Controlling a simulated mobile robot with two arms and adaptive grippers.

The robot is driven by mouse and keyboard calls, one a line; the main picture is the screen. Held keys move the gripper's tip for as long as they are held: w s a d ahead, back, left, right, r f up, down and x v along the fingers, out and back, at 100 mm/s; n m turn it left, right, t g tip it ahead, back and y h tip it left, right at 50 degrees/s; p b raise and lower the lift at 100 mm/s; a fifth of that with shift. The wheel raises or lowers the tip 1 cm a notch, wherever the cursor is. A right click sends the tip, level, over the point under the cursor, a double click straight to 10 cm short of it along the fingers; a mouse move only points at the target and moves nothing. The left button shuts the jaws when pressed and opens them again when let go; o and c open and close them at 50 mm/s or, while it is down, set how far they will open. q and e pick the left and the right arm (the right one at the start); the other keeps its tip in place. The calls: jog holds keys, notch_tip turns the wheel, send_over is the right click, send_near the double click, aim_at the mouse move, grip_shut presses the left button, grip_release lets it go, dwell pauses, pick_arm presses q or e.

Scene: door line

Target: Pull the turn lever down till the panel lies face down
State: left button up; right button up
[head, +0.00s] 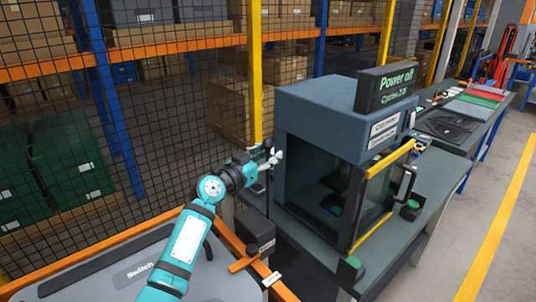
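The grey panel (195,268) lies in an orange frame at the bottom left. The writing "Switch" shows on its upward side, and my arm covers part of it. A thin dark upright rod, which looks like the turn lever (268,200), rises beside a dark labelled box (256,236) at the frame's far right corner. My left gripper (276,158) is at the rod's top end, with its pale fingers pointing right. The fingers look spread, but I cannot tell whether they touch the rod. My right gripper is not in view.
A machine cabinet (325,115) with a "Power off" display (388,87) stands right of the gripper, close to it. A black mesh fence (110,130) and shelves with boxes are behind. An orange cross-shaped piece (245,260) sits on the frame's right edge.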

pick_arm(q)
grip_shut()
jog(key=shift+w+d+r, duration=0.1)
dwell(0.5)
